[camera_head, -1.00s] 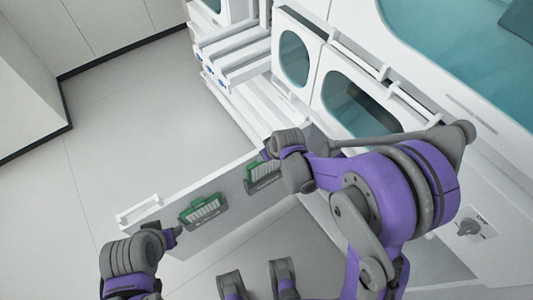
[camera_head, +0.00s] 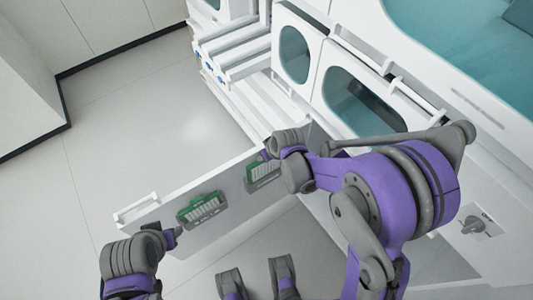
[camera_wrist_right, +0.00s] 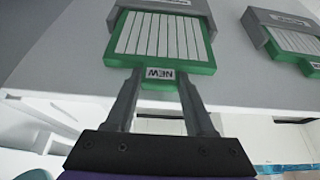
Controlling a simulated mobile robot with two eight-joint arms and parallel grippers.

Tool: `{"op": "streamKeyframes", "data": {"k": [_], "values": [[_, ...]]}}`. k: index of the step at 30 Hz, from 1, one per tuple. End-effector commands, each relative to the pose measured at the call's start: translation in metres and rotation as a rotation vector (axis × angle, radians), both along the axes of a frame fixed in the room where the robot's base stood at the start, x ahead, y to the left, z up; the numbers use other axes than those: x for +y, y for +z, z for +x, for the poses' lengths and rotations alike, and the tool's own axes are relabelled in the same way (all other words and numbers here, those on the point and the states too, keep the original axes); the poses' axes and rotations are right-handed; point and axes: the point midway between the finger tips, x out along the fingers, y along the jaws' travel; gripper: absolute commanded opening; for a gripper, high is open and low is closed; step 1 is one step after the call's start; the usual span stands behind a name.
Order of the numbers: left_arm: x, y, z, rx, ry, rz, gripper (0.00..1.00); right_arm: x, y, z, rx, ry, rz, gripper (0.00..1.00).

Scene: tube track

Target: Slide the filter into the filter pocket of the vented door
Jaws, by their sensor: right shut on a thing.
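The vented door (camera_head: 228,221) stands open, a light panel with two grey filter pockets. The filter (camera_wrist_right: 160,36), a green frame with white pleats and an upside-down NEW label, sits partly inside one grey pocket (camera_wrist_right: 185,6) in the right wrist view. Its tab end sticks out. My right gripper (camera_wrist_right: 157,80) is shut on that green tab. In the head view the filter (camera_head: 255,171) is partly hidden by my right gripper (camera_head: 269,154). My left gripper (camera_head: 174,235) is at the door's near left end; its fingers are too small to read.
Another green filter (camera_head: 202,208) sits in the second pocket, which also shows at the right of the wrist view (camera_wrist_right: 297,38). White machine cabinets with oval windows (camera_head: 364,103) stand behind my right arm. The floor (camera_head: 150,120) beyond the door is clear.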

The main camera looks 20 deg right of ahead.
Motion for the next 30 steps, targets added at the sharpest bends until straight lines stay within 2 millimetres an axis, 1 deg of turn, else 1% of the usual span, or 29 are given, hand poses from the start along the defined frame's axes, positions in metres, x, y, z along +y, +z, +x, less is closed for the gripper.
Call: {"op": "streamKeyframes", "data": {"k": [3, 4, 8, 9, 26, 30], "values": [[0.0, 0.0005, 0.0001, 0.0, 0.0, 0.0, 0.5, 0.0, 0.0006, 0.0, 0.0, 0.0, 0.0, 0.0], [0.0, 0.0006, 0.0001, 0.0, 0.0, 0.0, 0.5, 0.0, 0.0006, 0.0, 0.0, 0.0, 0.0, 0.58], [0.0, 0.0006, 0.0001, 0.0, 0.0, 0.0, 0.5, 0.0, 0.0006, 0.0, 0.0, 0.0, 0.0, 0.81], [0.0, 0.0006, 0.0001, 0.0, 0.0, 0.0, 0.5, 0.0, 0.0006, 0.0, 0.0, 0.0, 0.0, 0.88], [0.0, 0.0006, 0.0001, 0.0, 0.0, 0.0, 0.5, 0.0, 0.0006, -0.0001, 0.0, 0.0, 0.0, 0.89], [0.0, 0.0021, 0.0002, -0.001, 0.0, 0.0, 0.5, -0.001, 0.0067, -0.0024, 0.0, 0.0, 0.0, 0.89]]}}
